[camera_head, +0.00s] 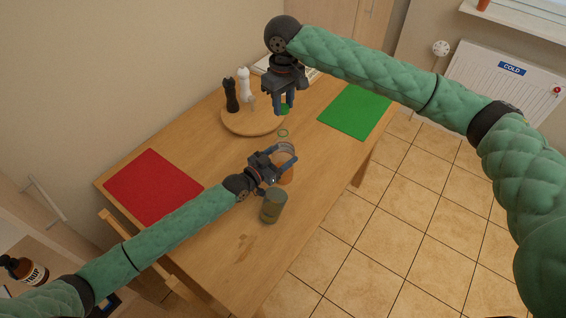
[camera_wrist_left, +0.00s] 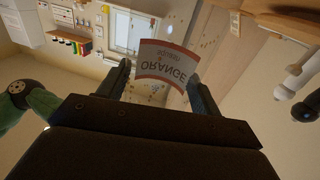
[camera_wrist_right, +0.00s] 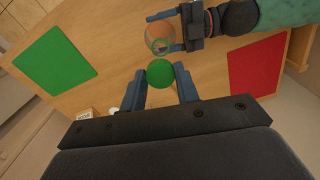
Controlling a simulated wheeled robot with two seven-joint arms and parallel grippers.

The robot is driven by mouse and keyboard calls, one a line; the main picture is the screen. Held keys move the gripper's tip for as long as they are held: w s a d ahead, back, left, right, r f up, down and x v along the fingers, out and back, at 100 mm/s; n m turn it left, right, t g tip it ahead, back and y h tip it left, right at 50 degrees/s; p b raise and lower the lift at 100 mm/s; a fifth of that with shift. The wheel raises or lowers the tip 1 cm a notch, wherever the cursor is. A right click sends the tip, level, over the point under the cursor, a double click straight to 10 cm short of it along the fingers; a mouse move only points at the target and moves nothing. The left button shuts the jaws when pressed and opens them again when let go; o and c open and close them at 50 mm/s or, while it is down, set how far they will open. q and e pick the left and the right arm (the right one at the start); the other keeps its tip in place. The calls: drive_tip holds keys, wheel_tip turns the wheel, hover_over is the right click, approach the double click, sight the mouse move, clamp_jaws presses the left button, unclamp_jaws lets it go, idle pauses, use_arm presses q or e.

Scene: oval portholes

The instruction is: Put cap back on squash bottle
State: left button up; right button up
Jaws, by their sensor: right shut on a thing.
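The squash bottle (camera_head: 286,176) stands upright on the table, orange below and clear above, with its open mouth (camera_head: 283,133) at the top. My left gripper (camera_head: 281,167) has its fingers around the bottle's side. In the left wrist view the ORANGE squash label (camera_wrist_left: 165,65) shows between the fingers, with a small gap at the left finger. My right gripper (camera_head: 284,108) points down and is shut on the green cap (camera_wrist_right: 159,73). The cap is held above and behind the bottle in the head view, apart from it. The right wrist view looks down on the bottle (camera_wrist_right: 158,34).
A dark green tumbler (camera_head: 273,206) stands close in front of my left gripper. A round wooden board (camera_head: 237,122) holds a black mill (camera_head: 231,95) and a white mill (camera_head: 244,84). A red mat (camera_head: 152,187) and a green mat (camera_head: 355,112) lie flat on the table.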

use_arm(q)
drive_tip(key=shift+f, duration=0.1)
drive_tip(key=c, duration=0.7)
use_arm(e)
hover_over(283, 130)
drive_tip(key=shift+w+f, duration=0.1)
drive_tip(key=shift+f, duration=2.4)
drive_tip(key=shift+f, duration=0.15)
drive_tip(key=shift+f, duration=0.75)
drive_tip(key=shift+f, duration=0.5)
